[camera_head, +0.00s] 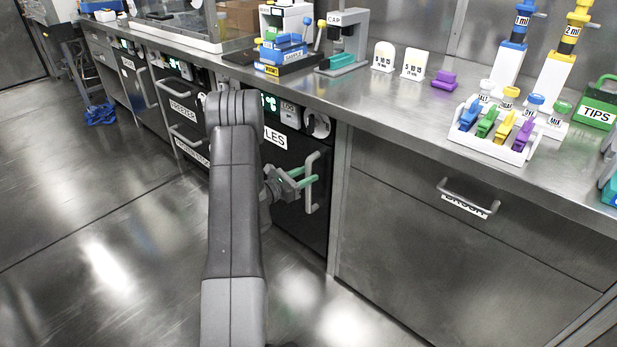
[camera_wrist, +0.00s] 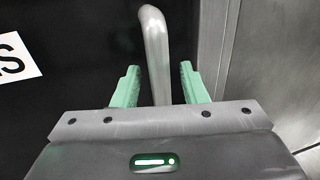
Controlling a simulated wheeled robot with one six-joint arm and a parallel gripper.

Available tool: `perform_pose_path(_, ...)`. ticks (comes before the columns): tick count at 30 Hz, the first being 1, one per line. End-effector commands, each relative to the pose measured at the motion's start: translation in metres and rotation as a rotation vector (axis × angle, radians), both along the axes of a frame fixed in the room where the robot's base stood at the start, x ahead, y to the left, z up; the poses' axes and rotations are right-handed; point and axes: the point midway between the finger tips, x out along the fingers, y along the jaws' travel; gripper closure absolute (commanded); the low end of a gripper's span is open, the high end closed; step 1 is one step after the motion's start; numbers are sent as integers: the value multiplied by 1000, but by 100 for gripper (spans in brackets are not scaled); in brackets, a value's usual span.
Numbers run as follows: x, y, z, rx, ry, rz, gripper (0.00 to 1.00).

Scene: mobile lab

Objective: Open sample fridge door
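The sample fridge door (camera_head: 287,221) is black and looks closed, flush with the cabinet fronts. Its label, ending in "LES", is partly hidden behind my arm. The vertical metal handle (camera_head: 311,182) is near the door's right edge. My gripper (camera_head: 309,176) is at the handle with its green fingers pointing toward the door. In the wrist view, the handle (camera_wrist: 156,60) stands between the two green fingertips (camera_wrist: 157,75), with a gap on each side. The gripper is open around the handle and does not grip it. The black door (camera_wrist: 75,35) fills the left of that view.
A steel drawer cabinet (camera_head: 440,250) with a horizontal handle stands just right of the fridge. A freezer (camera_head: 180,95) with its own handles is to the left. The counter above holds a pipette rack, stands and tip boxes.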

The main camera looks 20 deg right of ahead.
Motion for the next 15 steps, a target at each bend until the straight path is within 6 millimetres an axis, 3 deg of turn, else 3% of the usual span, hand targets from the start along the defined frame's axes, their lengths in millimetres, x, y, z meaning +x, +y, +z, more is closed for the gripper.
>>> perform_pose_path(6,3,-14,0,0,1,0,60)
perform_pose_path(14,3,-15,0,0,1,1,60)
perform_pose_path(15,3,-15,0,0,1,1,68)
